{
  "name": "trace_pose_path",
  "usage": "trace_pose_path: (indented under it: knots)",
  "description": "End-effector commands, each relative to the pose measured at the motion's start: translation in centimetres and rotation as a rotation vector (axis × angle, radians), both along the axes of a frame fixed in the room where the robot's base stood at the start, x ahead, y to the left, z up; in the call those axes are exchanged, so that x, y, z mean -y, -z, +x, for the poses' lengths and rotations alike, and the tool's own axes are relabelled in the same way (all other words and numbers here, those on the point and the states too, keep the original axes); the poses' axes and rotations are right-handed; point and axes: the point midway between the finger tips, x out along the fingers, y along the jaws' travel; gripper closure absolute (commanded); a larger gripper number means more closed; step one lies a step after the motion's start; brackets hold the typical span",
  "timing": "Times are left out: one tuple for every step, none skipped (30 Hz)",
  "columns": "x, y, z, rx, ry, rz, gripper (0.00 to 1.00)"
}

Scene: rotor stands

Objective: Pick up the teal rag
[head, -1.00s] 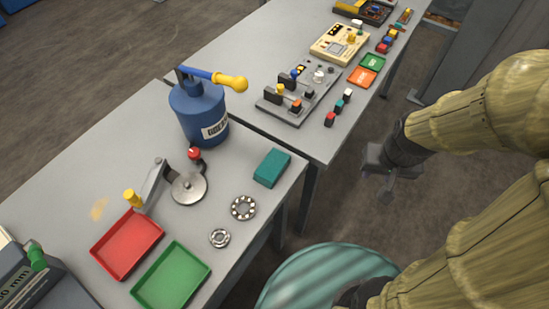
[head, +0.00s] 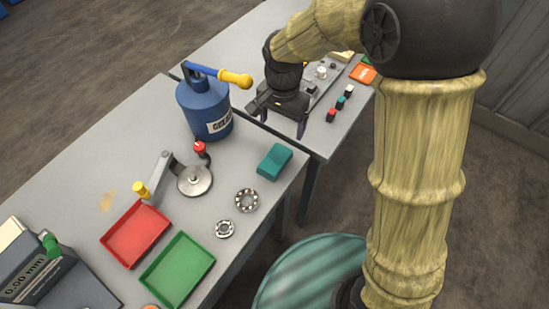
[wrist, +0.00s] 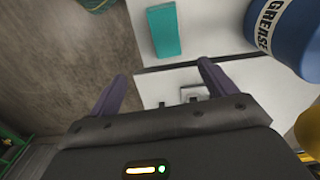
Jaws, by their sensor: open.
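The teal rag (head: 275,162) is a folded, block-like piece lying flat near the right edge of the near grey table. It also shows in the wrist view (wrist: 163,31), at the top middle, beyond my fingertips. My gripper (head: 279,121) is open and empty. It hangs over the gap side of the far table, beyond the rag in the head view and apart from it. Its two fingers (wrist: 162,72) are spread wide in the wrist view.
A blue grease can (head: 205,108) with a yellow-ended handle stands left of my gripper. Bearing rings (head: 247,200), a metal disc stand (head: 195,181), a red tray (head: 135,234) and a green tray (head: 178,269) share the table. A teal striped round object (head: 308,278) is below the table edge.

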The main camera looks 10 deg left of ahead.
Motion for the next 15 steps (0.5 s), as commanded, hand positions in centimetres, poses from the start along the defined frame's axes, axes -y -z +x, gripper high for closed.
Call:
trace_pose_path:
  knots:
    - [-0.86, -0.08, -0.08, -0.005, 0.008, -0.002, 0.16]
    - [-1.13, -0.06, -0.14, -0.008, 0.013, -0.005, 0.16]
    - [-1.31, -0.03, -0.19, -0.010, 0.019, -0.006, 0.16]
    - [-1.35, -0.01, -0.20, -0.010, 0.020, -0.007, 0.16]
    - [-1.34, -0.01, -0.19, -0.010, 0.021, -0.007, 0.16]
    - [-1.29, 0.00, -0.18, -0.010, 0.022, -0.006, 0.16]
    - [-1.28, 0.00, -0.19, -0.010, 0.022, -0.006, 0.16]
    - [-1.27, 0.00, -0.18, -0.010, 0.022, -0.006, 0.16]
    - [-1.26, 0.00, -0.18, -0.009, 0.021, -0.006, 0.16]
    - [-1.25, 0.00, -0.17, -0.009, 0.021, -0.006, 0.16]
    - [-1.24, 0.01, -0.17, -0.009, 0.021, -0.006, 0.16]
    - [-1.22, 0.10, -0.17, -0.010, 0.021, -0.006, 0.16]
    - [-1.21, 0.22, -0.17, -0.010, 0.021, -0.006, 0.16]
    - [-1.21, 0.40, -0.16, -0.010, 0.021, -0.006, 0.16]
    - [-1.21, 0.73, -0.15, -0.010, 0.021, -0.006, 0.16]
